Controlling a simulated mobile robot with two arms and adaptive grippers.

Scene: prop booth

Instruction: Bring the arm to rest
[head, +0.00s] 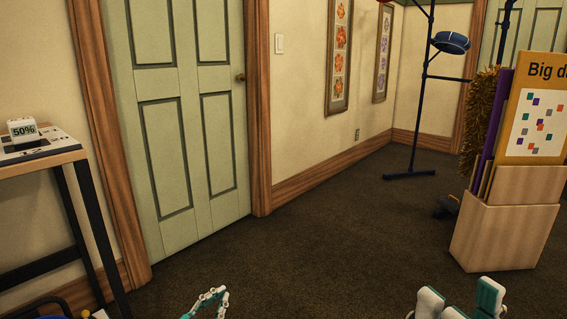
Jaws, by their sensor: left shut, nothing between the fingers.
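My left gripper (212,300) shows at the bottom edge, left of the middle. Its white and teal fingers are closed together with nothing held. My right gripper (460,297) shows at the bottom edge, right of the middle. Its two fingertips stand apart, with nothing seen between them. Both grippers appear low in the view, over the dark carpet, and the rest of both arms is out of frame. Neither gripper is seen touching anything.
A table (40,165) with dark legs holds a small "50%" sign (22,130) at left. A green door (180,110) stands behind. A wooden bin (505,235) of boards stands at right, near a blue rack (417,120). The middle carpet (310,240) is clear.

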